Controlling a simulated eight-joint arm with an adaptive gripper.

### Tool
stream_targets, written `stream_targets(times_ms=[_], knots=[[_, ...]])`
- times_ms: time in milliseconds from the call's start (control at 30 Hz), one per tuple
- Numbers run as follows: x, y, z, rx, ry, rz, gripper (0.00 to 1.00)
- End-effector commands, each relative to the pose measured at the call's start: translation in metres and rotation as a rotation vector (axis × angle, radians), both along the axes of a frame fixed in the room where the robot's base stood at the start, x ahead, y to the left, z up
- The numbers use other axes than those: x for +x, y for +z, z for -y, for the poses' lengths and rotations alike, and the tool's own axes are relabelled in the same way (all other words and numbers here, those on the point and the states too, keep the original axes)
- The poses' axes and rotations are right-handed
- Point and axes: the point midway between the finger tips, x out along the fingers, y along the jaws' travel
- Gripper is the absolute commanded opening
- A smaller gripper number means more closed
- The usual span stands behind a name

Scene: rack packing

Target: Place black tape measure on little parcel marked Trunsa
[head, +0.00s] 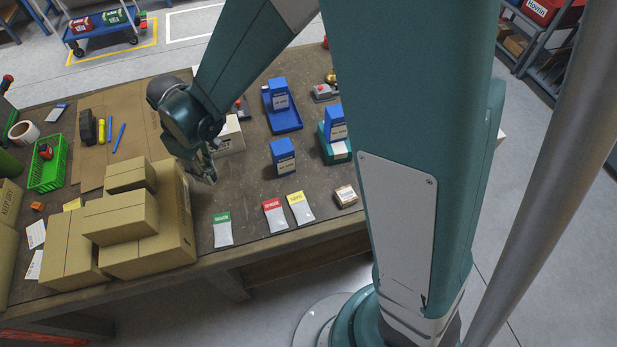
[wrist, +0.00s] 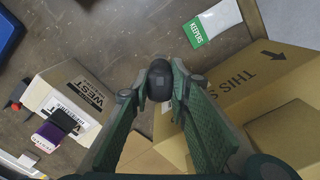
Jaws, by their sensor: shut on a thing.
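My gripper (head: 203,172) hangs over the table just right of the stacked cartons. In the wrist view my gripper (wrist: 160,88) is shut on a rounded black thing (wrist: 160,78), which looks like the black tape measure; it is hardly visible in the head view. A little brown parcel (head: 346,196) with a white label lies near the table's front edge, to the right of my gripper. Its print is too small to read, so I cannot confirm Trunsa. The little parcel does not show in the wrist view.
Stacked cartons (head: 120,216) stand left of my gripper. Packets with green (head: 222,230), red (head: 275,215) and yellow (head: 300,207) tops lie along the front. Blue boxes (head: 283,157) stand behind them. A white box (wrist: 62,100) is beside my gripper.

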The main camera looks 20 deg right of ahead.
Motion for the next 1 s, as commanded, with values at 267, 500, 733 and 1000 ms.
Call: stream_targets(times_ms=[267,500,733,1000], knots=[[0.0,0.012,0.0,0.0,0.0,0.0,0.04],[0.0,0.043,0.0,0.0,0.0,0.0,0.04],[-0.001,0.077,0.0,0.0,0.0,0.0,0.04],[0.0,0.092,0.026,0.0,-0.045,0.0,0.04]])
